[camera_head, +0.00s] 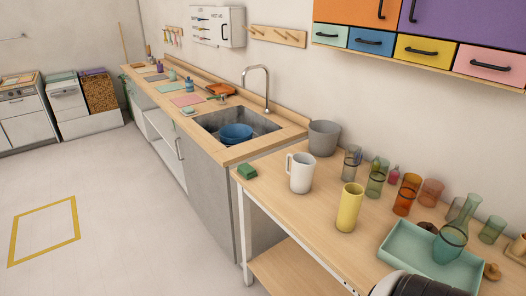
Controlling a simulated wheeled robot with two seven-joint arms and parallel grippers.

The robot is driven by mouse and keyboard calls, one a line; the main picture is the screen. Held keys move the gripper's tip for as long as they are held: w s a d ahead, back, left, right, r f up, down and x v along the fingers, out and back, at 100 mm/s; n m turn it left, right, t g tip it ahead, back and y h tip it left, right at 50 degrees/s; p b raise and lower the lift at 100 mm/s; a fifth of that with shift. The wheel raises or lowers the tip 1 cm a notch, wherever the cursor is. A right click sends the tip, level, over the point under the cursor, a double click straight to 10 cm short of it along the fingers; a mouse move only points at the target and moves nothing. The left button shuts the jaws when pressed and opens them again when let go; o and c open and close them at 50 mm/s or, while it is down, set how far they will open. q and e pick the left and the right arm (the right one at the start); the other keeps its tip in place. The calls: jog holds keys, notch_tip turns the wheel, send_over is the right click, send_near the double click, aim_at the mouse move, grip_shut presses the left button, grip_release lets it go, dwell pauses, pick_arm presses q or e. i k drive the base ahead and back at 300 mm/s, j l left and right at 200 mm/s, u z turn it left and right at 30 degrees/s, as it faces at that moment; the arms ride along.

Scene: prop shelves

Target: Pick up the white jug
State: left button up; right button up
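The white jug (302,175) stands upright on the wooden table (290,215), near its far left part. Its handle points to the left. A yellow cylinder-shaped vessel (348,208) stands to its front right, apart from it. A green sponge-like block (246,172) lies to its left by the table edge. A grey pot (323,138) stands behind it. Neither of my grippers shows in the head view. A rounded white and black part at the bottom right edge looks like part of my arm.
Several coloured glasses (405,195) stand right of the jug. A teal tray (400,244) holds a green glass carafe (451,240). A counter with a sink (212,122) and blue bowls (236,133) adjoins the table. Drawers (425,50) hang above right. The floor (120,190) at left is clear.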

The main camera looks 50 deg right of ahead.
aim_at(298, 171)
jog(key=i+j+z, duration=0.1)
jog(key=i+z, duration=0.3)
jog(key=i+j+z, duration=0.4)
jog(key=i, duration=0.2)
jog(key=l, duration=0.1)
